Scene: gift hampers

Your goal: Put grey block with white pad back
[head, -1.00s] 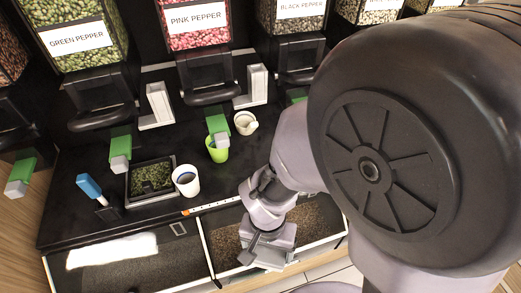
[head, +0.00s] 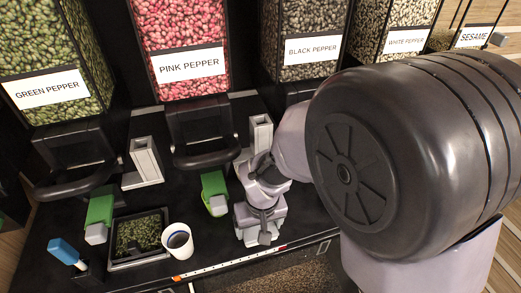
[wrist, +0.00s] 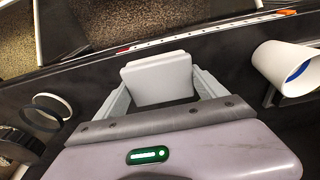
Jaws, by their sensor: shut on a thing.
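In the head view the block is mostly hidden by my gripper and wrist. I cannot tell whether the block touches the counter.
A white cup (head: 178,241) and a black tray of green pepper (head: 166,253) stand left of my gripper. A blue-handled tool (head: 65,251) is at far left. Labelled dispensers line the back.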

